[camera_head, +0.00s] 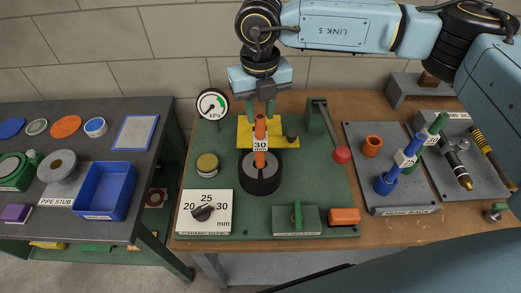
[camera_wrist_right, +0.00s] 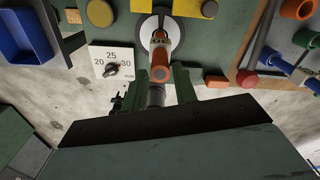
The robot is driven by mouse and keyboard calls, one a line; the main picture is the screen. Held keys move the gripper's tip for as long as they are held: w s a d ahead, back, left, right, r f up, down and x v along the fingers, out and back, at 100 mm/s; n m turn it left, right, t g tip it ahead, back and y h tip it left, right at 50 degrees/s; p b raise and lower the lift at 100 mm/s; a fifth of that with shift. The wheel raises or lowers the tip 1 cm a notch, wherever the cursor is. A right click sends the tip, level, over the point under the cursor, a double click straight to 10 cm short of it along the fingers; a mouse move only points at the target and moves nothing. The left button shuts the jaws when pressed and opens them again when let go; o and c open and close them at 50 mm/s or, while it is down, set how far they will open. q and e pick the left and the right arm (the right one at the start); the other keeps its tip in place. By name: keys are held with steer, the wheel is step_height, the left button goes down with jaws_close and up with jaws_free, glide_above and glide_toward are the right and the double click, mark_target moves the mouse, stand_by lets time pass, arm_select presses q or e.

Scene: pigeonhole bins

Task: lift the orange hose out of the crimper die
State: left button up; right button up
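The orange hose (camera_head: 260,142) stands upright in the round black crimper die (camera_head: 260,178) on the green board, with a white "30" tag on it. It also shows in the wrist view (camera_wrist_right: 160,58), its lower end inside the die's pale ring (camera_wrist_right: 175,35). My right gripper (camera_head: 260,112) points down over the hose's top, with one green finger on each side. In the wrist view the fingers (camera_wrist_right: 165,86) are apart, with a visible gap on the right of the hose. Contact with the hose cannot be told. My left gripper is not in view.
A dial panel (camera_head: 207,212), pressure gauge (camera_head: 213,103) and red-knobbed lever (camera_head: 330,132) surround the die. A green block (camera_head: 297,221) and an orange block (camera_head: 345,216) lie in front.

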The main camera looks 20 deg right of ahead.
jaws_close()
steer(key=shift+r, duration=0.65)
step_height(320, 180, up, 7)
steer(key=p, duration=0.3)
stand_by(1.0)
